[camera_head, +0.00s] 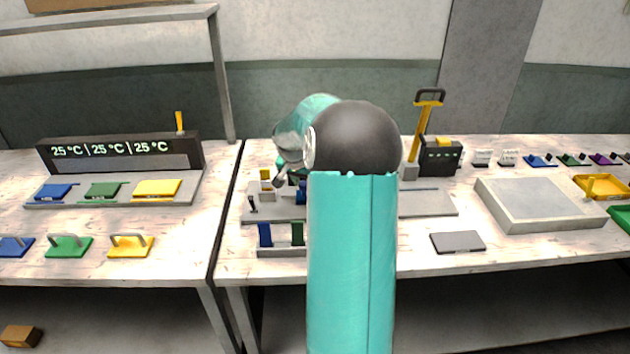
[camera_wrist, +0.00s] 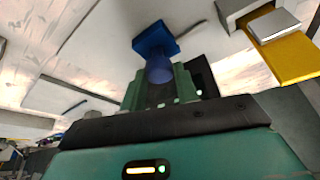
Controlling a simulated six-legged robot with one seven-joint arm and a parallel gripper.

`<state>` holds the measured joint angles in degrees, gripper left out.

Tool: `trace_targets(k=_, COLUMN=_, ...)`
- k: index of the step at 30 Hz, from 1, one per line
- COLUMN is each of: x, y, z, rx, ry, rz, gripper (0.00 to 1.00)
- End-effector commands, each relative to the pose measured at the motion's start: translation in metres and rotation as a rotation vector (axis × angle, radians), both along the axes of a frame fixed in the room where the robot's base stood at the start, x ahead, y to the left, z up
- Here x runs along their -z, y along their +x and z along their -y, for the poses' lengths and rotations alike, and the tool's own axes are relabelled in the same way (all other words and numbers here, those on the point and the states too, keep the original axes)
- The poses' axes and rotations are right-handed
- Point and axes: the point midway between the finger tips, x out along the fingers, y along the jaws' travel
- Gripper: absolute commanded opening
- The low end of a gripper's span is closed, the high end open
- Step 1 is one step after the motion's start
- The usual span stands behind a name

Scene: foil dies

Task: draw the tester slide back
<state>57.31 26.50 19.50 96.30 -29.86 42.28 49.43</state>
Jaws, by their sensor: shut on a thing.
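In the wrist view, my gripper (camera_wrist: 160,88) has its green fingers shut on a blue knob (camera_wrist: 157,68). The knob has a blue square block (camera_wrist: 155,40) at its far end, over a pale grey surface. I take this blue piece to be the tester slide's handle. In the head view my teal arm hides most of the gripper and the middle of the grey tester base (camera_head: 428,203). A small bit of blue (camera_head: 301,192) shows at the arm's left edge. How far the slide is out cannot be told.
A rack with blue and green upright pieces (camera_head: 265,235) stands in front of the base. A yellow-handled press (camera_head: 425,130) stands behind. A grey block (camera_head: 538,203) and a dark flat plate (camera_head: 458,242) lie at right. A temperature display (camera_head: 120,150) stands on the left table.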

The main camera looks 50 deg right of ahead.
Motion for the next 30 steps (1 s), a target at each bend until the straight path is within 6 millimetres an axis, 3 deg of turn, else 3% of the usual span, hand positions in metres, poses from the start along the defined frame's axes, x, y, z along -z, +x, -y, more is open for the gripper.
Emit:
trace_targets(k=4, x=-0.0007, y=0.0106, z=-0.0091, rx=-0.003, ry=-0.001, rz=0.001, gripper=0.0)
trace_targets(k=15, x=-0.0009, y=0.0141, z=-0.0121, rx=-0.003, ry=0.0, rz=0.004, gripper=0.0)
trace_targets(k=16, x=-0.0009, y=0.0142, z=-0.0122, rx=-0.003, ry=0.001, rz=0.005, gripper=0.36)
trace_targets(k=18, x=-0.0008, y=0.0142, z=-0.0124, rx=-0.003, ry=0.001, rz=0.005, gripper=0.5)
trace_targets(k=30, x=-0.0063, y=0.0115, z=-0.0123, rx=-0.001, ry=-0.002, rz=0.003, gripper=0.52)
